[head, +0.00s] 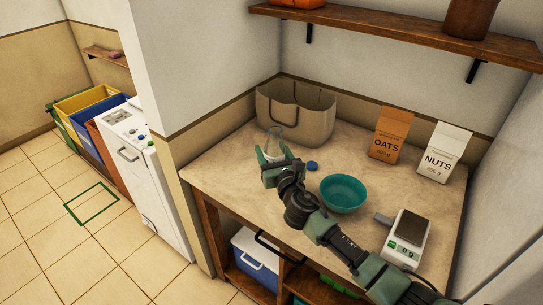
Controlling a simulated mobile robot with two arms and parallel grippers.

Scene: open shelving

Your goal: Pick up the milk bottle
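The milk bottle (275,134) is a clear, narrow-necked bottle with something white low inside it. It stands upright, or nearly so, at the left part of the counter, in front of the beige bag. My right gripper (274,157) reaches in from the lower right and has its green fingers around the bottle's lower part. The fingers and wrist hide the bottle's base. I cannot tell whether the fingers press on it or whether it touches the counter. My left gripper is not in view.
A blue cap (312,166) and a teal bowl (343,193) lie right of the gripper. A beige bag (305,112) stands behind. Oats (389,135), nuts (444,153) and a scale (408,238) are farther right. A wooden shelf (410,36) hangs above.

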